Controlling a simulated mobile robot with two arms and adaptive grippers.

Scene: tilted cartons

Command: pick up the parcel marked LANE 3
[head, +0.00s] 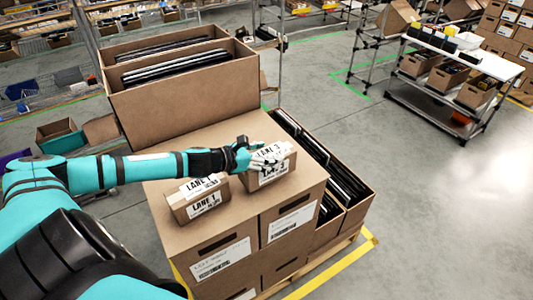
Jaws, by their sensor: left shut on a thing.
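The LANE 3 parcel (281,174) is a small brown box with white labels on its top and front. It stands at the right part of the flat top of the stacked cartons (170,229). My left gripper (262,159) is at its top left side and is shut on it. The fingers cover part of its top label. I cannot tell whether the parcel is lifted off the carton top. The LANE 1 parcel (184,207), also brown with white labels, sits to the left, nearer me. My right gripper is not in view.
A taller open carton (180,106) with dark flat items stands behind the parcels. An open carton of dark files (357,212) is at the right, lower down. Yellow floor tape (330,270) runs in front. A white-topped cart (485,62) stands far right, with clear floor between.

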